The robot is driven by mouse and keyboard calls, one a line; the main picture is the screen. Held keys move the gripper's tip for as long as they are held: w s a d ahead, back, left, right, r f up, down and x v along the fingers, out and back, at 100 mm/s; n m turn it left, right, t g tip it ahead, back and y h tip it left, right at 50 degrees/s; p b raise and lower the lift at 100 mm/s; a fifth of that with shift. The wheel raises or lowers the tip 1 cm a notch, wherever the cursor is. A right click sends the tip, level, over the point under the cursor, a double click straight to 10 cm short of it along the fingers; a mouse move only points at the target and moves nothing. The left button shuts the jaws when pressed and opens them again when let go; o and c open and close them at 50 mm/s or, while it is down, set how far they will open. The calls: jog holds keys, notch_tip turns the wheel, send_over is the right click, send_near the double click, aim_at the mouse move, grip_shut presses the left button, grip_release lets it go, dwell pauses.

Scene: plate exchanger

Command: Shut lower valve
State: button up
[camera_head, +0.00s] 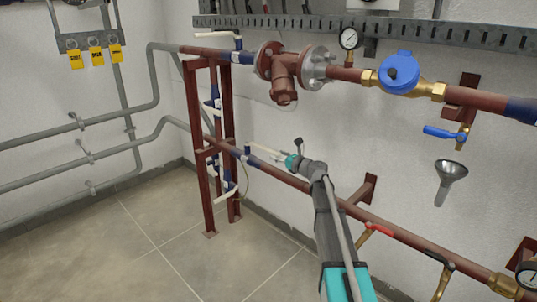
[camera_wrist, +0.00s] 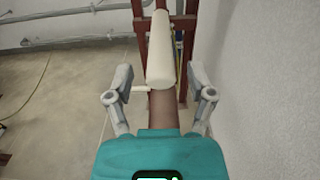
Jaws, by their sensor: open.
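The lower valve's long cream handle (camera_head: 266,151) stands just above the lower brown pipe, by the red frame, and runs roughly along the pipe. Its blue body (camera_head: 247,150) is at the handle's left end. My gripper (camera_head: 292,158) is at the handle's right end. In the wrist view the handle (camera_wrist: 160,50) points up the picture, between and beyond the fingers of my open gripper (camera_wrist: 161,80). One finger is on each side, with a gap to the handle. Whether anything touches is unclear.
The lower pipe (camera_head: 420,243) runs right to a red-handled valve (camera_head: 378,229). The wall is close on the right in the wrist view. Floor (camera_head: 150,250) is clear at left.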

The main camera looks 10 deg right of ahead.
aim_at(272, 153)
jog(key=shift+x, duration=1.8)
